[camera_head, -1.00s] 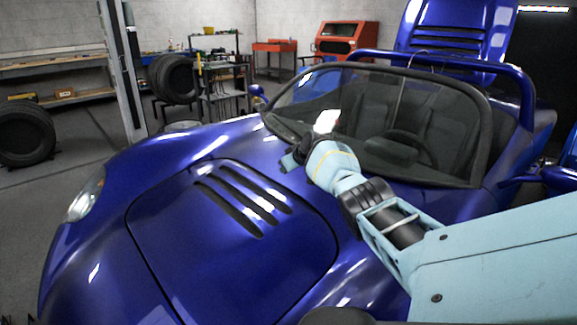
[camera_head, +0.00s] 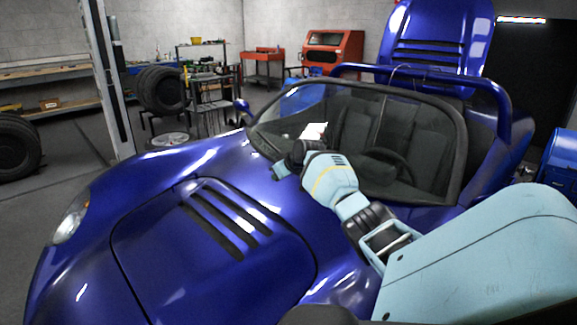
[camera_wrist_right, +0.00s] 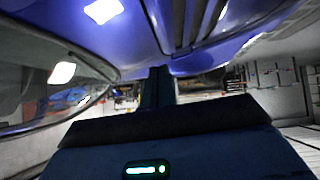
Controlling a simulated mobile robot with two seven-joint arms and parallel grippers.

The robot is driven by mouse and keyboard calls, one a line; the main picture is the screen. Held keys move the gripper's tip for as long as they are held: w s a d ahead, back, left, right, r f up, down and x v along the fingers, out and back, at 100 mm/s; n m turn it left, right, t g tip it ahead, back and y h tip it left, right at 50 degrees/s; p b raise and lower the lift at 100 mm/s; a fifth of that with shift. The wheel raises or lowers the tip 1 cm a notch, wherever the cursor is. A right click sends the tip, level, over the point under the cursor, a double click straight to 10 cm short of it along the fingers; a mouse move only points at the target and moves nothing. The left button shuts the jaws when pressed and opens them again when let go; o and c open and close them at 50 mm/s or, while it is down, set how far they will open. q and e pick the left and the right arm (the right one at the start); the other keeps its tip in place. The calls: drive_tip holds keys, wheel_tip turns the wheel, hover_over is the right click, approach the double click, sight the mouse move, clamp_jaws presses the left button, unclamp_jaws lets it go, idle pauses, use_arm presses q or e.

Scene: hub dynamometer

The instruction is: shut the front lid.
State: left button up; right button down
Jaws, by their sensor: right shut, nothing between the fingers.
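The front lid (camera_head: 215,265) is the blue, slotted panel on the car's nose in the head view. It lies down in its opening with a dark seam around it; I cannot tell if it is fully latched. Its slots also show upside down at the top of the right wrist view (camera_wrist_right: 190,22). My right gripper (camera_head: 279,171) is shut and empty, above the body between the lid's rear edge and the windshield, apart from the lid as far as I can see. Its fingers also show in the right wrist view (camera_wrist_right: 158,86). My left gripper is not in view.
The windshield (camera_head: 365,140) stands close behind my right gripper. A blue rear lid (camera_head: 435,35) stands raised at the back. A grey lift post (camera_head: 107,80), a tire (camera_head: 160,90) and a tool cart (camera_head: 208,100) stand left of the car, with open floor between.

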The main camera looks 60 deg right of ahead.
drive_tip(key=s+r, duration=0.3)
drive_tip(key=shift+s, duration=0.3)
idle(0.3)
